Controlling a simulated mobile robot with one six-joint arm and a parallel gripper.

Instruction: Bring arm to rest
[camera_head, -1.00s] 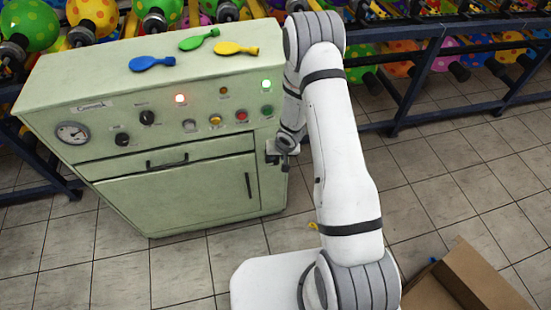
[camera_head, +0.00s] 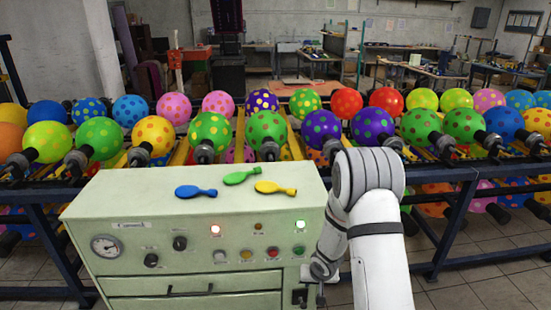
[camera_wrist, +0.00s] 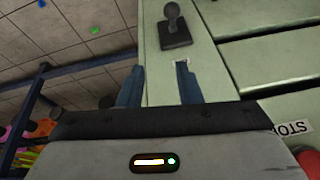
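My arm (camera_head: 378,235) reaches down along the right side of the pale green control cabinet (camera_head: 245,206). In the wrist view my gripper (camera_wrist: 159,78) is open, its two dark fingers apart with nothing between them. A black knobbed lever (camera_wrist: 174,28) on the cabinet stands just beyond the fingertips, apart from them. In the head view the lever's dark mount (camera_head: 300,296) shows at the cabinet's front right, beside my wrist. The fingers are not clear in that view.
Blue (camera_head: 195,191), green (camera_head: 241,177) and yellow (camera_head: 275,187) flat balloons lie on the cabinet top. Racks of inflated spotted balloons (camera_head: 210,131) stand behind. Tiled floor (camera_head: 480,290) is clear at right.

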